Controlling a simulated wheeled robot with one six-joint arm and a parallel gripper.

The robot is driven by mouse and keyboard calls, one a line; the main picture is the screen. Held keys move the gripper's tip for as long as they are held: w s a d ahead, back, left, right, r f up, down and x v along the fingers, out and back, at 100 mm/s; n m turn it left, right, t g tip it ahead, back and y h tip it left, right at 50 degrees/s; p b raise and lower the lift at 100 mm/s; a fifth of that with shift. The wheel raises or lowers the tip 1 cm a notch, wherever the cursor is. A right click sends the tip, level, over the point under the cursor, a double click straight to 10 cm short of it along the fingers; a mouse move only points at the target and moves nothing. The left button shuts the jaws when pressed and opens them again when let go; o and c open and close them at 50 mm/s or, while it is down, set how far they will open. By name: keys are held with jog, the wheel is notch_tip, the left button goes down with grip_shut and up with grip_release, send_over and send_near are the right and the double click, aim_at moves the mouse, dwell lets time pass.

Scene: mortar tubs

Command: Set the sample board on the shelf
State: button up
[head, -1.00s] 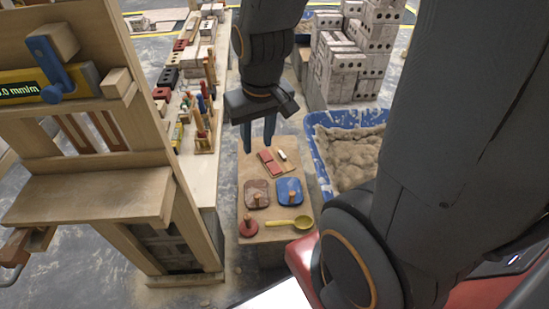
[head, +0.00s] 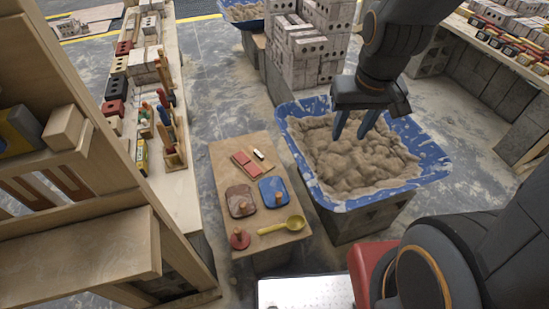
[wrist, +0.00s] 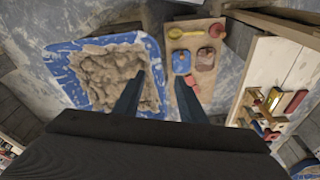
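The sample board (head: 262,170) appears to be the small wooden board with red pieces and a white piece, lying at the far end of a low wooden table (head: 232,150). In the wrist view I cannot make it out clearly; a finger covers part of that area. A wooden shelf unit (head: 85,250) stands at the left, with a bare lower shelf board. My gripper (head: 352,132) is open and empty, above the blue mortar tub (head: 440,165), right of the board and apart from it. The gripper's two separated fingers also show in the wrist view (wrist: 158,98).
The low table also holds a brown float (head: 240,207), a blue float (head: 267,188), a red round-based tool (head: 239,240) and a yellow scoop (head: 275,229). A long bench (head: 178,200) with bricks and tools stands behind the shelf unit. Stacked blocks (head: 315,55) stand behind the tub.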

jog(key=w+a+f+n+t+y+b, duration=0.1)
jog(key=w+a+f+n+t+b, duration=0.15)
jog(key=w+f+b, duration=0.95)
jog(key=w+a+f+n+t+b, duration=0.1)
jog(key=w+a+f+t+b, duration=0.15)
jog(key=w+f+b, duration=0.95)
jog(key=w+a+f+n+t+y+b, duration=0.25)
jog(key=w+a+f+b, duration=0.25)
jog(key=w+f+b, duration=0.6)
jog(key=n+y+b, duration=0.2)
jog(key=y+b, duration=0.3)
jog(key=b, duration=0.6)
send_near(259, 154)
notch_tip(259, 154, up, 6)
jog(key=w+a, duration=0.2)
jog(key=shift+t, duration=0.45)
notch_tip(259, 154, down, 7)
jog(key=b, duration=0.3)
jog(key=shift+s+d+f, duration=0.1)
jog(key=shift+f, duration=0.05)
jog(key=shift+b+x, duration=0.3)
jog(key=shift+x, duration=0.6)
jog(key=shift+b+x, duration=1.05)
jog(key=shift+x, duration=1.9)
jog(key=shift+f, duration=0.1)
jog(key=shift+s+d, duration=0.1)
